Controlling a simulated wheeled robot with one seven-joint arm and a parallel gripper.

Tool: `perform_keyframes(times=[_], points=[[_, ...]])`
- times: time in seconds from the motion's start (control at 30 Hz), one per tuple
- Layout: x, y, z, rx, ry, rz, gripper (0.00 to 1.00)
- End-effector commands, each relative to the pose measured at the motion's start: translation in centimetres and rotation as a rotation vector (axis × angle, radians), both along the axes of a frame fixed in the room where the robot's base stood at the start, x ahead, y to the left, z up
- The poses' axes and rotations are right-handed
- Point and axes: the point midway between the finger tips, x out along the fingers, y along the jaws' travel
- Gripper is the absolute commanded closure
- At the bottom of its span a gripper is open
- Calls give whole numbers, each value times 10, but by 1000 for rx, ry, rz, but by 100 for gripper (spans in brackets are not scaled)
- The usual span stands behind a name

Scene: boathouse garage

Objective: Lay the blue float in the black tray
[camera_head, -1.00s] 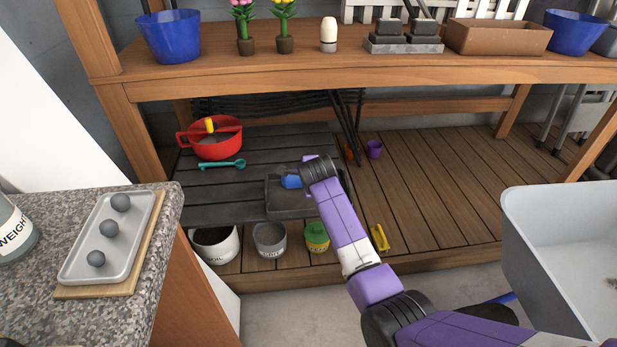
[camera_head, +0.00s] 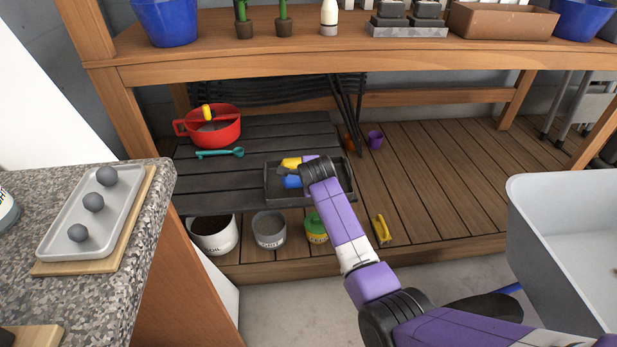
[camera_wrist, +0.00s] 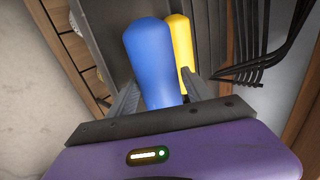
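The blue float (camera_head: 292,182) is in my gripper (camera_head: 301,177), over the black tray (camera_head: 275,193) in the head view. In the wrist view the blue float (camera_wrist: 149,50) stands out between the two fingers (camera_wrist: 163,92), which lie along its sides. The black tray (camera_wrist: 97,30) shows behind it there. A yellow float (camera_head: 291,162) lies in the tray, beside the blue one in the wrist view (camera_wrist: 182,45). My wrist hides part of the tray. I cannot tell whether the blue float touches the tray floor.
The tray sits on dark slats (camera_head: 220,180) under a wooden bench (camera_head: 330,63). A red pot (camera_head: 215,130) and teal tool (camera_head: 219,153) are behind left. A white pot (camera_head: 214,236), grey pot (camera_head: 269,231) and green-lidded jar (camera_head: 315,230) stand in front. Wooden decking (camera_head: 440,170) at right is mostly clear.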

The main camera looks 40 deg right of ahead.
Motion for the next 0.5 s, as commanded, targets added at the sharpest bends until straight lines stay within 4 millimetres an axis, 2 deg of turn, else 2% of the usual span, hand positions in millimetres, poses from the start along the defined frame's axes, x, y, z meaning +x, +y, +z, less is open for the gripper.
perform_keyframes(times=[0.03,0.07,0.1,0.37,0.5], points=[[0,0,1,-1,-1,0,29],[0,0,1,-1,-1,0,23],[0,0,1,-1,-1,0,21],[0,0,0,0,0,0,21],[-5,4,7,-1,-1,1,21]])
